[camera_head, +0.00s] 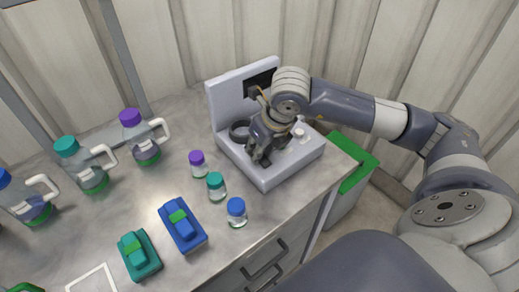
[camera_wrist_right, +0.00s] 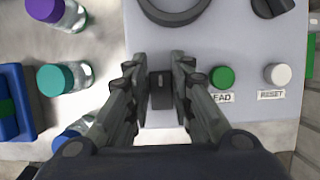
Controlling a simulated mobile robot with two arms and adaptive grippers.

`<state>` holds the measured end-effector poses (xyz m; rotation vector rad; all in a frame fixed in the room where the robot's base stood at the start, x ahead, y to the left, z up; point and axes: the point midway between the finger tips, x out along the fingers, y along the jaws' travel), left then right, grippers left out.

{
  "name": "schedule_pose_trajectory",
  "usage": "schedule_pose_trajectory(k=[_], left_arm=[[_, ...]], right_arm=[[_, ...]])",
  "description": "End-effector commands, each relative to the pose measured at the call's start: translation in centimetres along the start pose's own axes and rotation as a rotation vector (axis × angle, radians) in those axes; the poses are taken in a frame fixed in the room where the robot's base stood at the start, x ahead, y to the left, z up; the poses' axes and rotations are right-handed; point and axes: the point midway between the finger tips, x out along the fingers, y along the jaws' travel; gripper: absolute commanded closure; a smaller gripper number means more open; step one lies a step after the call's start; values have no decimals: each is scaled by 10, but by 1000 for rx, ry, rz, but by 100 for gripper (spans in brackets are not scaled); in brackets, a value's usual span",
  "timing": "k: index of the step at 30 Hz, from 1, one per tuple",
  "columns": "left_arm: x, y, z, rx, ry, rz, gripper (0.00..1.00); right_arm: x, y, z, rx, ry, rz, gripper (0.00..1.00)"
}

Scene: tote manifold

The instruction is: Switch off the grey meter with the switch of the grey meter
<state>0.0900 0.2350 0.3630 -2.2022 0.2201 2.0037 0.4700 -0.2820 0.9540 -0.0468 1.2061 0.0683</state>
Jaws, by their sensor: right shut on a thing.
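The grey meter (camera_head: 278,179) stands at the right end of the metal bench, with an upright back panel holding a dark display. Its sloped face also fills the right wrist view (camera_wrist_right: 240,42). My right gripper (camera_head: 260,158) is over the front left part of this face. In the right wrist view its fingers (camera_wrist_right: 160,90) are closed on a small black switch (camera_wrist_right: 161,83), one finger on each side. The switch's markings and position cannot be read. My left gripper is not in view.
On the meter, right of the switch, are a green button (camera_wrist_right: 222,77), a white RESET button (camera_wrist_right: 278,74) and a black knob (camera_wrist_right: 272,6). A dark ring (camera_wrist_right: 175,8) lies beyond the switch. Capped vials (camera_head: 216,186), blue and green devices (camera_head: 183,225) and bottles (camera_head: 141,140) stand left.

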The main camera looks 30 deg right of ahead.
Motion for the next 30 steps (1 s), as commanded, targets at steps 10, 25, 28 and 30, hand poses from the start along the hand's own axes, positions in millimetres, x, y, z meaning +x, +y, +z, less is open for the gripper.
schedule_pose_trajectory(k=[10,25,28,30], left_arm=[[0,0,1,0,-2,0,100],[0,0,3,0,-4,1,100],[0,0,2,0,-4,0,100],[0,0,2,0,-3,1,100]], right_arm=[[0,0,0,-1,0,0,58],[-54,0,1,-2,-6,-2,58],[-76,0,1,-2,-6,-1,58],[-89,0,2,-2,-5,0,58]])
